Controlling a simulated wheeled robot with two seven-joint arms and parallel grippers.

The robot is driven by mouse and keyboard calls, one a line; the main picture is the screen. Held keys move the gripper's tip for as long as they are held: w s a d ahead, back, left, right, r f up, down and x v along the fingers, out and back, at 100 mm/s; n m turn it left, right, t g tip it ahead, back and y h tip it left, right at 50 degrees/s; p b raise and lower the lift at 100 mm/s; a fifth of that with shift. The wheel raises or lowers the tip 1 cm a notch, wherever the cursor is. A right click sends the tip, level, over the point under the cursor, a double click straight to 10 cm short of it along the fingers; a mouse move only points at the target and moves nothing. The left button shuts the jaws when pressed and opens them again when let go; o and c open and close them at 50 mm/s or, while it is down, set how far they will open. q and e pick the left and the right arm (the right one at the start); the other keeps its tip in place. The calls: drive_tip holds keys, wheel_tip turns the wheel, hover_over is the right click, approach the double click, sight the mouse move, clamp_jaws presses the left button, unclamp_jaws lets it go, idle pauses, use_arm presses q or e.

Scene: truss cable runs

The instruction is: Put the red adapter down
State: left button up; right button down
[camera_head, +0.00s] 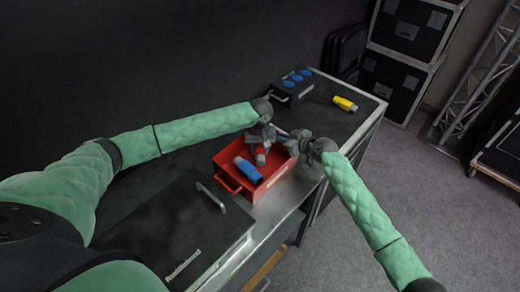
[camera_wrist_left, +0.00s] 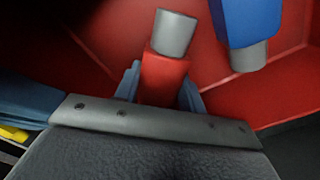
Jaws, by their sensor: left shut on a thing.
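My left gripper (camera_head: 260,157) is over the red bin (camera_head: 228,182), pointing down into it. In the left wrist view its two blue-grey fingers (camera_wrist_left: 161,92) are shut on the red adapter (camera_wrist_left: 164,78), which has a grey cylindrical end (camera_wrist_left: 174,33). The red bin's walls and floor (camera_wrist_left: 105,30) fill the background of that view. In the head view I cannot make out the red adapter clearly. A blue adapter (camera_head: 248,170) lies in the bin beside the gripper. My right gripper (camera_head: 290,137) is at the bin's far right edge; I cannot see its fingers clearly.
A black case (camera_head: 165,230) with a metal handle lies at the near left of the bench. A black box with blue sockets (camera_head: 292,85) and a yellow connector (camera_head: 345,104) are at the far end. Stacked flight cases (camera_head: 400,75) stand beyond. The bench top between is clear.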

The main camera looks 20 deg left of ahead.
sight(260, 147)
use_arm(q)
drive_tip(key=shift+f, duration=0.2)
drive_tip(key=o, duration=1.1)
drive_tip(key=shift+r, duration=0.1)
wheel_tip(260, 147, up, 12)
use_arm(e)
drive_tip(key=c, duration=1.5)
unclamp_jaws()
drive_tip(key=shift+c, duration=0.2)
drive_tip(key=shift+d, duration=0.1)
